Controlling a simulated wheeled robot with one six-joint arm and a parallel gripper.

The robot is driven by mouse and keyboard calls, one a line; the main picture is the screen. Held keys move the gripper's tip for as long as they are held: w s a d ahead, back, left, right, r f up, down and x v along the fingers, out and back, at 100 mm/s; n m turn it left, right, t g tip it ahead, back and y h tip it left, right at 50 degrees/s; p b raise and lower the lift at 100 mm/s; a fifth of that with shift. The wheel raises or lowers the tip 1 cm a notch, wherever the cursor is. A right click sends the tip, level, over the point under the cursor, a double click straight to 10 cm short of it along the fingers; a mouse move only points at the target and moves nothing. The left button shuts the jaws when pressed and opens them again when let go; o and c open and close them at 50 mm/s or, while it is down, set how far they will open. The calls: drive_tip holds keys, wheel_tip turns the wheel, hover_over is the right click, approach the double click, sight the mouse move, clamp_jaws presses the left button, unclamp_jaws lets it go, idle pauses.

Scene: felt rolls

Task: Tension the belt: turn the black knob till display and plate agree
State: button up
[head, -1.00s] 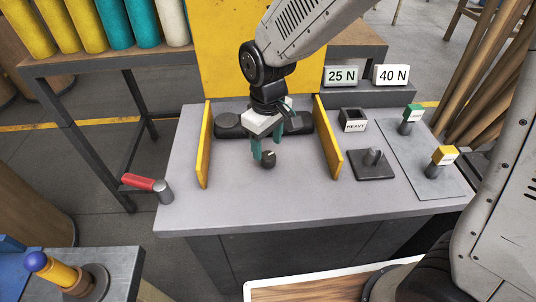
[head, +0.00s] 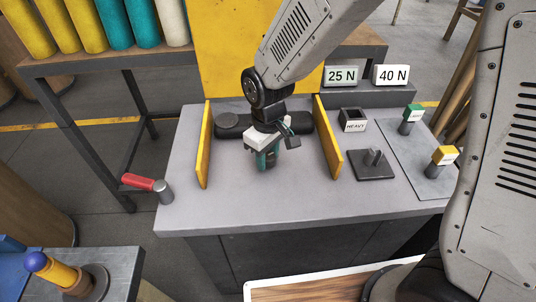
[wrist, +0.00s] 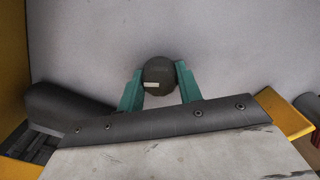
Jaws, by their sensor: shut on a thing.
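The black knob (wrist: 159,76) is round with a pale mark on its top; it stands on the grey bench top. My gripper (head: 266,161) points down over the bench between the two yellow guards. Its teal fingers are shut on the knob, one on each side in the wrist view. In the head view the gripper hides most of the knob. The greenish display (head: 340,76) at the back reads 25 N. The white plate (head: 391,75) right of it reads 40 N. The black belt roller (head: 228,121) lies behind the gripper, partly hidden.
Yellow guards stand left (head: 203,145) and right (head: 328,140) of my gripper. Right of them are a black box marked HEAVY (head: 354,120), a dark base with a lever (head: 373,164), and green (head: 411,116) and yellow (head: 442,158) tagged posts. A red-handled crank (head: 142,183) sits at the left edge.

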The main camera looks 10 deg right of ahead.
sight(268, 155)
drive_tip(key=m, duration=1.1)
drive_tip(key=shift+m, duration=0.4)
idle(0.4)
drive_tip(key=o, duration=1)
wheel_tip(268, 155, up, 8)
drive_tip(key=shift+f, duration=0.1)
